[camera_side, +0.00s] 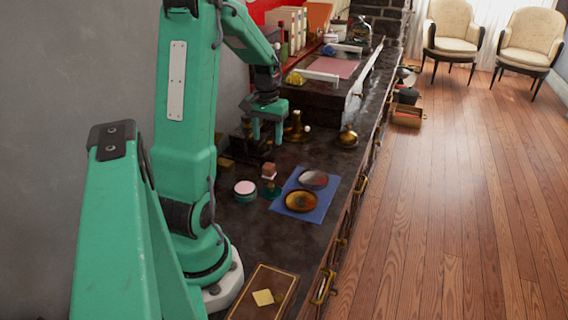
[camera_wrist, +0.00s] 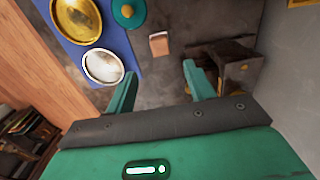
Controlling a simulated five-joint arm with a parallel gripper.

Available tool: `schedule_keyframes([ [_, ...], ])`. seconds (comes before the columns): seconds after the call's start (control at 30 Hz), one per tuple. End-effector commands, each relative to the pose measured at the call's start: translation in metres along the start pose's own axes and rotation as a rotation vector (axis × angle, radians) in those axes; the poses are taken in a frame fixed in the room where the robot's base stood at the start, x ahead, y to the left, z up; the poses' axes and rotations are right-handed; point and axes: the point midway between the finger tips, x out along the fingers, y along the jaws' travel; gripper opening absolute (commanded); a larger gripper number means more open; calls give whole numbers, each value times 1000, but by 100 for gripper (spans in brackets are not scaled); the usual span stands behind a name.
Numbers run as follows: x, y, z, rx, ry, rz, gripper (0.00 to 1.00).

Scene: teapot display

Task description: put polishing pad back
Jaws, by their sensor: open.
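My gripper (camera_side: 267,136) is open and empty, pointing down above the counter behind the pad. Its two spread fingers show in the wrist view (camera_wrist: 159,72). A dark wooden rack or box (camera_wrist: 236,68) is close to the right finger in the wrist view. I cannot tell whether they touch.
A blue mat (camera_side: 325,194) bears a gold dish (camera_side: 300,202) and a silver dish (camera_side: 314,179). An open tin with pink contents (camera_side: 245,187) and the teal lid (camera_wrist: 129,10) stand near the pad. A brass teapot (camera_side: 348,138) stands near the counter's right edge.

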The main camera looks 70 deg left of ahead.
Motion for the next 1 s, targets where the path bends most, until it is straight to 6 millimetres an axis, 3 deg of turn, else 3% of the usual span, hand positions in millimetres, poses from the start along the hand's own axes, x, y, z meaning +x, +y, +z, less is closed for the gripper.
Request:
schedule_keyframes([
  [0.27,-9,13,4,29,19,-1,54],
  [0.47,-33,47,19,110,70,-1,54],
  [0.7,-69,101,57,253,160,12,54],
  [1.0,-101,152,118,436,272,50,54],
])
